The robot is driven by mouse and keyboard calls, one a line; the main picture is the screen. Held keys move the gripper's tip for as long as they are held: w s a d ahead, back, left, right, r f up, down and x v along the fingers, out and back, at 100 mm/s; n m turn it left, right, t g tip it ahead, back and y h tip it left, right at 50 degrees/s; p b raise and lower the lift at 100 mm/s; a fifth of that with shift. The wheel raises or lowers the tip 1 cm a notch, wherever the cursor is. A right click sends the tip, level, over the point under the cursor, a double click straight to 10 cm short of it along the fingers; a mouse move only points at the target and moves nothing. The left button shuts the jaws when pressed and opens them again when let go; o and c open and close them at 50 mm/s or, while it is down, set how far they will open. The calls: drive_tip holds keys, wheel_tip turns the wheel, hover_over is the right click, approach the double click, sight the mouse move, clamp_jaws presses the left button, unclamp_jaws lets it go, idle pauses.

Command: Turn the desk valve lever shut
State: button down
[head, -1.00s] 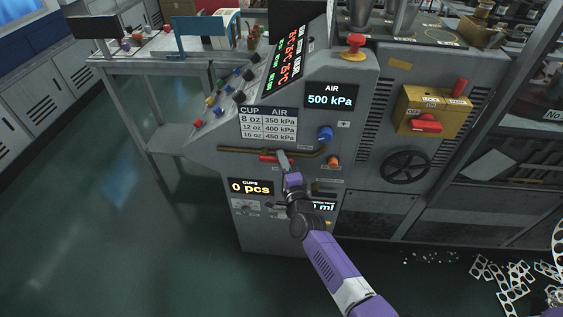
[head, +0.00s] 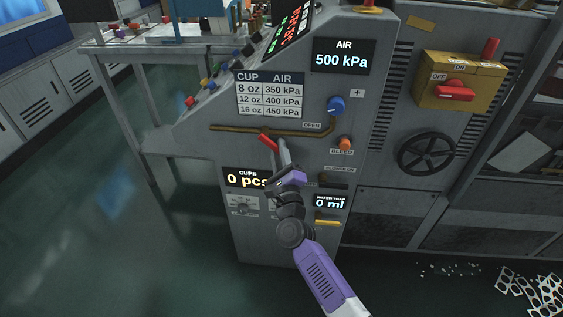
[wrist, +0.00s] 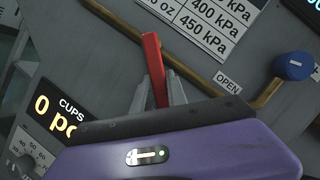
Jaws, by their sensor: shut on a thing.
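The valve lever (head: 268,143) is a red handle on a brass pipe (head: 235,129) that runs along the grey machine's front. In the head view the lever slants down to the right from the pipe, at an angle to it. My gripper (head: 283,152) is shut on the lever's lower end. In the wrist view the red lever (wrist: 153,62) stands between the two grey fingers of my gripper (wrist: 158,98), which hide its lower part. An OPEN label (wrist: 228,83) sits beside the pipe, right of the lever.
A blue knob (head: 336,104) and an orange bleed knob (head: 345,143) stick out right of the lever. The CUPS display (head: 246,179) is below left of it. The AIR display (head: 341,57) reads 500 kPa. A black handwheel (head: 426,154) is farther right.

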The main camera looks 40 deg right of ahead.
sight(263, 154)
drive_tip(key=w+f+m+g+h+b, duration=0.1)
drive_tip(key=m+b, duration=0.3)
drive_tip(key=w+a+m+h+b, duration=0.1)
drive_tip(key=m+h+b, duration=0.1)
drive_tip(key=b, duration=0.3)
drive_tip(key=w+a+f+m+g+h+b, duration=0.1)
drive_tip(key=m+h+b, duration=0.1)
drive_tip(key=m+b, duration=0.3)
drive_tip(key=shift+a+f+m+g, duration=0.2)
drive_tip(key=shift+f+m+g, duration=0.1)
drive_tip(key=shift+w+a+r+m+g+h+b, duration=0.1)
drive_tip(key=shift+w+m+g+h+b, duration=0.1)
drive_tip(key=shift+m+b, duration=0.3)
drive_tip(key=shift+w+a+r+m+g+h+b, duration=0.1)
drive_tip(key=shift+m+g+b, duration=0.1)
drive_tip(key=shift+m+b, duration=0.25)
drive_tip(key=c, duration=1.3)
unclamp_jaws()
drive_tip(key=shift+r, duration=0.1)
drive_tip(key=shift+p+v, duration=0.35)
drive_tip(key=shift+v, duration=3.6)
